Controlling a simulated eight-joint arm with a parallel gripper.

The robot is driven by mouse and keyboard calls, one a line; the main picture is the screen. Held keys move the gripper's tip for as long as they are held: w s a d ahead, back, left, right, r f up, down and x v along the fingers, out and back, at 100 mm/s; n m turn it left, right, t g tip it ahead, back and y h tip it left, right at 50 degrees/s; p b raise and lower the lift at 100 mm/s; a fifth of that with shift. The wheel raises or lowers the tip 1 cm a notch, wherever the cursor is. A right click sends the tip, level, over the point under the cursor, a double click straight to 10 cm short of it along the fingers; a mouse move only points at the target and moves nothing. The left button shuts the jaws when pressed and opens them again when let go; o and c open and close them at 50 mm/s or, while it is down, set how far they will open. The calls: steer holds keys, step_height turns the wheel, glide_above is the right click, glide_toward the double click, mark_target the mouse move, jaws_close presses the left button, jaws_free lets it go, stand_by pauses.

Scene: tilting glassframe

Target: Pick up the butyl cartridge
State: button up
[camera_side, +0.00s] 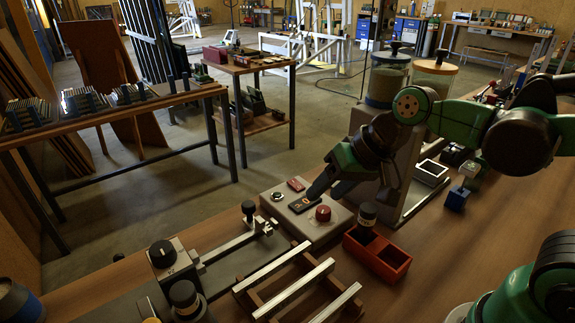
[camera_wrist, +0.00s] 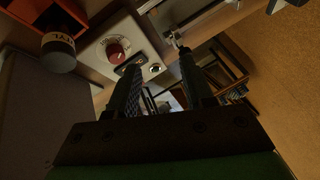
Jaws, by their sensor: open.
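The butyl cartridge (camera_side: 367,214) is a short dark cylinder with a pale label, standing in one compartment of the orange two-part box (camera_side: 393,262). The cartridge's lower part is hidden by the box in the side view.
The control box (camera_side: 318,227) with a red knob (camera_side: 323,213) lies below my gripper. A slatted wooden frame with metal bars (camera_side: 290,290) and a clamp rail (camera_side: 225,246) are at the front. A grey housing with lidded jars (camera_side: 388,75) stands behind.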

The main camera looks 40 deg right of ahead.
mark_target(187, 287)
steer(key=w+a+f+m+g+y, duration=0.1)
steer(key=a+m+g+y, duration=0.2)
steer(key=a, duration=0.3)
steer(key=a+f+m+g+y, duration=0.1)
steer(key=a+m+g+y, duration=0.2)
steer(key=a, duration=0.3)
steer(key=w+a+f+m+g+y, duration=0.1)
steer(key=a+m+g+y, duration=0.2)
steer(key=a+m+y, duration=0.1)
steer(key=shift+w+a+f+m+y, duration=0.2)
steer(key=shift+a+m, duration=0.2)
steer(key=shift+a, duration=0.2)
steer(key=shift+w+a+f+m+y, duration=0.1)
steer(key=shift+a+m+y, duration=0.1)
steer(key=shift+a+m, duration=0.3)
steer(key=shift+x, duration=2.7)
jaws_close()
